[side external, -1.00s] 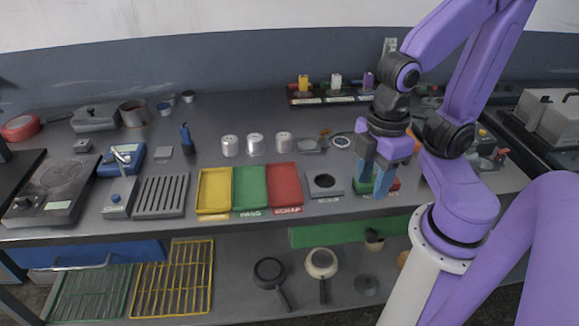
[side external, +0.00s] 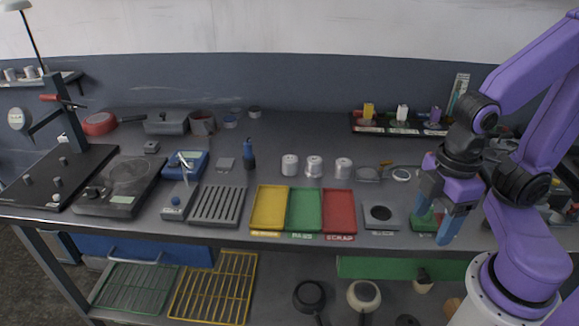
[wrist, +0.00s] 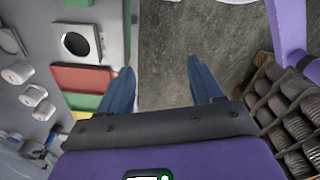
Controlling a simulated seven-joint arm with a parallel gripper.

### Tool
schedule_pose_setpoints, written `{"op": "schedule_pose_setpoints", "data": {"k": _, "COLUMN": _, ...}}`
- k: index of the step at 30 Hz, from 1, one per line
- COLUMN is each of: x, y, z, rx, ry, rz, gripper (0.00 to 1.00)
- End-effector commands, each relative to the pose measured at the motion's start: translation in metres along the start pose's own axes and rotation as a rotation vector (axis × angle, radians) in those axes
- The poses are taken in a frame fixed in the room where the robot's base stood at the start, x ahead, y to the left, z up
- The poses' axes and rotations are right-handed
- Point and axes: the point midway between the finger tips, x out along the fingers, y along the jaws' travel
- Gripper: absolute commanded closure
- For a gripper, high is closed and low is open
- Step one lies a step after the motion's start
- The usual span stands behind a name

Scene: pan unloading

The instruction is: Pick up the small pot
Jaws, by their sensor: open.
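I cannot tell for sure which vessel is the small pot. At the back left of the bench in the side view stand a reddish-brown round pot (side external: 202,124), a small blue-grey pot (side external: 230,122) and a small dark pot (side external: 254,112). A dark pan (side external: 309,294) and a cream pan (side external: 363,294) sit on the lower shelf. My gripper (side external: 434,226) is at the bench's front right, far from the back pots. In the wrist view my gripper (wrist: 160,65) is open and empty, pointing down over bare floor. No pot is between its fingers.
Yellow (side external: 269,209), green (side external: 304,210) and red (side external: 339,211) trays line the front edge. Metal cylinders (side external: 314,166) stand behind them. A grey square plate (side external: 380,213) lies right of the trays. Crates of round parts (wrist: 290,110) show at right in the wrist view.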

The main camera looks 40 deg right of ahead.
Motion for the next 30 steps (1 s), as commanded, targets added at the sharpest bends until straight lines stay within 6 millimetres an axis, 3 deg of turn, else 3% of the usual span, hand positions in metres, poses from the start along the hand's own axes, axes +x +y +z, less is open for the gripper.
{"op": "schedule_pose_setpoints", "data": {"k": 8, "x": 0.000, "y": 0.001, "z": -0.001, "rx": -0.001, "ry": 0.000, "rz": 0.000, "gripper": 0.35}}
{"op": "schedule_pose_setpoints", "data": {"k": 11, "x": -0.004, "y": 0.006, "z": -0.011, "rx": -0.014, "ry": -0.001, "rz": 0.003, "gripper": 0.35}}
{"op": "schedule_pose_setpoints", "data": {"k": 14, "x": -0.011, "y": 0.020, "z": -0.034, "rx": -0.049, "ry": -0.003, "rz": 0.010, "gripper": 0.35}}
{"op": "schedule_pose_setpoints", "data": {"k": 21, "x": -0.032, "y": 0.083, "z": -0.107, "rx": -0.185, "ry": -0.019, "rz": 0.033, "gripper": 0.35}}
{"op": "schedule_pose_setpoints", "data": {"k": 30, "x": -0.046, "y": 0.186, "z": -0.172, "rx": -0.356, "ry": -0.056, "rz": 0.051, "gripper": 0.35}}
